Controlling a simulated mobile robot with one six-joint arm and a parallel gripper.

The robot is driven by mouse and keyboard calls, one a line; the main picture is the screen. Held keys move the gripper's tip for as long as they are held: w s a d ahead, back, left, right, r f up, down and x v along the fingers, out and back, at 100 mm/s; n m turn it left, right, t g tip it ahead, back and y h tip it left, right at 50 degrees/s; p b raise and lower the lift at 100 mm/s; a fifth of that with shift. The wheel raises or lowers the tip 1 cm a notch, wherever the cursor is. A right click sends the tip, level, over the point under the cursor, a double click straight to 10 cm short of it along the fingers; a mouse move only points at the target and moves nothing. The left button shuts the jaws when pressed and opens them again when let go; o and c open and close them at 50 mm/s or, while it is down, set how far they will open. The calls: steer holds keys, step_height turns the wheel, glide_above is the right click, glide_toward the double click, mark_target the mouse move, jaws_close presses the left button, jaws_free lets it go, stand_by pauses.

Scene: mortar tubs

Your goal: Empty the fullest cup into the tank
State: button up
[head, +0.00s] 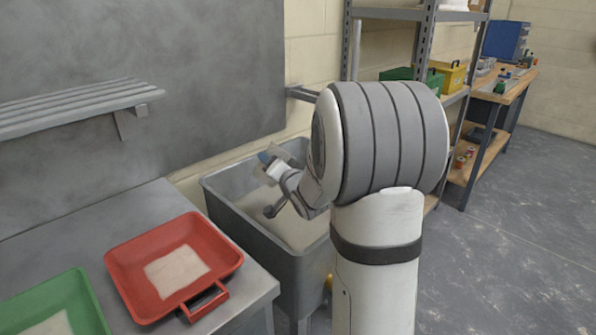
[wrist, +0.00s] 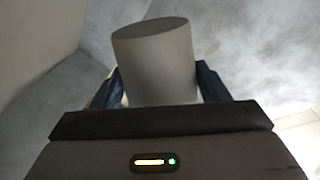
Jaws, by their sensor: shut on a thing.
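My gripper (wrist: 157,82) is shut on a plain pale grey cylindrical cup (wrist: 155,65), with one dark finger on each side of it. The cup looks slightly tilted in the wrist view. I cannot tell whether its darker oval end is the opening or the base, and its contents do not show. In the head view my gripper (head: 272,162) is over the grey tank (head: 256,222), partly hidden by my arm. The tank is a deep, open rectangular tub with pale material inside.
A red tray (head: 222,254) with a loop handle and a green tray (head: 88,302) stand on the grey bench (head: 135,212), left of the tank. Each has a pale patch inside. A slatted wall shelf (head: 75,108) juts out above. Shelving (head: 352,50) and a workbench (head: 515,85) stand behind.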

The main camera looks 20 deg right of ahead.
step_height(320, 180, down, 2)
steer(key=shift+d+m+y+p, duration=0.1)
steer(key=shift+m+y+p, duration=0.2)
steer(key=shift+m+p, duration=0.4)
steer(key=shift+d+f+m+g+p, duration=0.1)
steer(key=shift+f+m+g+p, duration=0.2)
steer(key=shift+m+p, duration=0.55)
steer(key=shift+d+r+m+y+p, duration=0.2)
steer(key=shift+r+m+y+p, duration=0.3)
steer(key=shift+p, duration=1.2)
steer(key=shift+r+m, duration=0.1)
steer(key=shift+m, duration=0.15)
steer(key=shift+w+d+r+m+p, duration=0.1)
steer(key=shift+d+m+p, duration=0.2)
steer(key=shift+d+p, duration=0.4)
steer(key=shift+w+d+r+m+p, duration=0.15)
steer(key=shift+d+r+m+p, duration=0.2)
steer(key=shift+p, duration=0.65)
steer(key=shift+d+r+m+y+p, duration=0.25)
steer(key=shift+m+p, duration=0.25)
steer(key=shift+p, duration=0.5)
steer(key=shift+d+r+m+y+p, duration=0.2)
steer(key=shift+m+p, duration=0.25)
steer(key=shift+p, duration=0.5)
